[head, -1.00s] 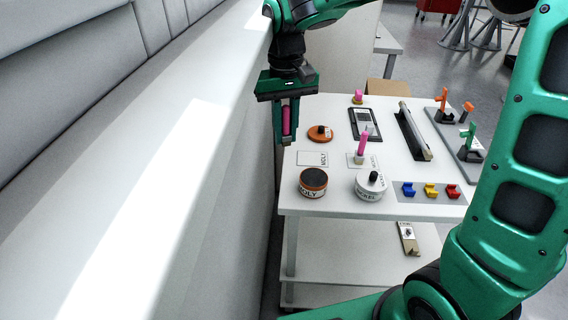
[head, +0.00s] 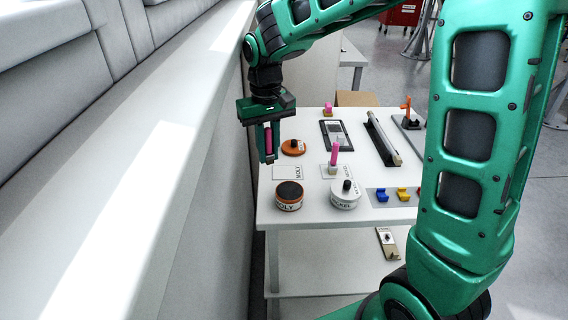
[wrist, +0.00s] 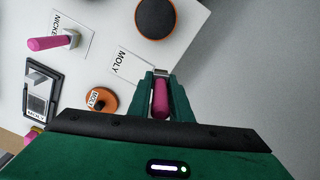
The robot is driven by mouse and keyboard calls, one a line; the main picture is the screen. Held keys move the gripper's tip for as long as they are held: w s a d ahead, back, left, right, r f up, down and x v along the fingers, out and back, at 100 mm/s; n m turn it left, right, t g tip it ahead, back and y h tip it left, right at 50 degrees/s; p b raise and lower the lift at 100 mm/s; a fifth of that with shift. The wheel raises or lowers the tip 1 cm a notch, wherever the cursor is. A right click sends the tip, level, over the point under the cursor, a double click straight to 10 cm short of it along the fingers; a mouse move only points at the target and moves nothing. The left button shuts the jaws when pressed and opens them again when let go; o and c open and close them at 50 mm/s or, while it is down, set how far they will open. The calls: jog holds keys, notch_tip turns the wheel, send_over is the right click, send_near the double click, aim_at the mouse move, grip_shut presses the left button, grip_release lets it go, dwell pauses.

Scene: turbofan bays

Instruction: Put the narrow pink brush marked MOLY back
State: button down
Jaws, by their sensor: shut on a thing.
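My gripper (head: 268,142) is shut on a narrow pink brush (head: 268,141), held upright above the table's left edge. The brush also shows between the fingers in the wrist view (wrist: 160,100); any marking on it is hidden. A white label card reading MOLY (head: 287,172) lies bare on the table, close to the right of the gripper, and it also shows in the wrist view (wrist: 131,66). The orange MOLY tin (head: 288,198) with a dark top stands in front of the card. An orange lid with a dark knob (head: 293,147) lies behind the card.
A second pink brush (head: 335,155) stands upright on the NICKEL card, beside the white NICKEL tin (head: 345,197). A black tray-like device (head: 334,134), a long bar (head: 383,140) and coloured clips (head: 402,194) lie further right. A long pale wall ledge (head: 150,180) runs along the left.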

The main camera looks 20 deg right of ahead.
send_over(283, 172)
notch_tip(283, 172, down, 3)
jog(key=shift+f, duration=2.25)
jog(key=shift+f, duration=0.1)
jog(key=c, duration=1.6)
grip_release()
notch_tip(283, 172, up, 12)
jog(key=shift+r, duration=0.15)
